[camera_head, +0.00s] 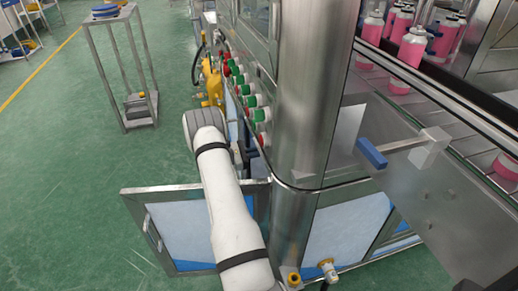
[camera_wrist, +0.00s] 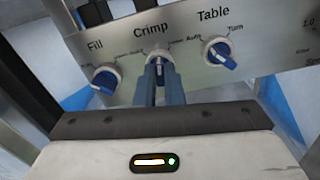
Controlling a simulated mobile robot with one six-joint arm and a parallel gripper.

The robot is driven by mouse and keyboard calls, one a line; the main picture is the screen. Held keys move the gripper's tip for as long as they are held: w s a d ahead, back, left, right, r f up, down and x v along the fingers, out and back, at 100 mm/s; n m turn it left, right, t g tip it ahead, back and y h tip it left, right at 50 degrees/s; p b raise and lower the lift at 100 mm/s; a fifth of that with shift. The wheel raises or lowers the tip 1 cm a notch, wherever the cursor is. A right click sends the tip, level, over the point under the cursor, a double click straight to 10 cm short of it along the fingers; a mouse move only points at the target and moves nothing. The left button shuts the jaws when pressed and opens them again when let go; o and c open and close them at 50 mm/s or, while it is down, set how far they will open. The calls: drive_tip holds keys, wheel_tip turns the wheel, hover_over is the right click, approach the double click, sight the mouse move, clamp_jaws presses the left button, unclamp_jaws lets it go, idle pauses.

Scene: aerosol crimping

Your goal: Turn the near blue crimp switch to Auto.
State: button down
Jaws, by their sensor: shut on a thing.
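The blue crimp switch (camera_wrist: 158,55) sits under the word Crimp on the steel panel in the wrist view, with a pale collar. My gripper (camera_wrist: 160,74) has its two blue-grey fingers closed on the switch's handle, one on each side. The handle looks roughly upright between them, and most of it is hidden by the fingers. In the head view my white arm reaches down beside the machine, and the switch cannot be made out.
The blue Fill switch (camera_wrist: 105,80) is left of the fingers and the blue Table switch (camera_wrist: 221,53) is right, both close. In the head view, green and red buttons (camera_head: 252,101) line the machine's side. An open panel door (camera_head: 180,232) stands beside my arm. Green floor lies left.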

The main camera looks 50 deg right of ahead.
drive_tip(key=n+p, duration=0.3)
drive_tip(key=n, duration=0.7)
drive_tip(key=shift+f+n, duration=0.1)
drive_tip(key=shift+n, duration=0.5)
drive_tip(key=c, duration=1.5)
unclamp_jaws()
drive_tip(key=shift+c, duration=0.2)
drive_tip(key=shift+a+p, duration=0.1)
drive_tip(key=shift+p, duration=0.2)
drive_tip(key=v, duration=0.7)
drive_tip(key=shift+w+a+p, duration=0.25)
drive_tip(key=shift+p, duration=0.2)
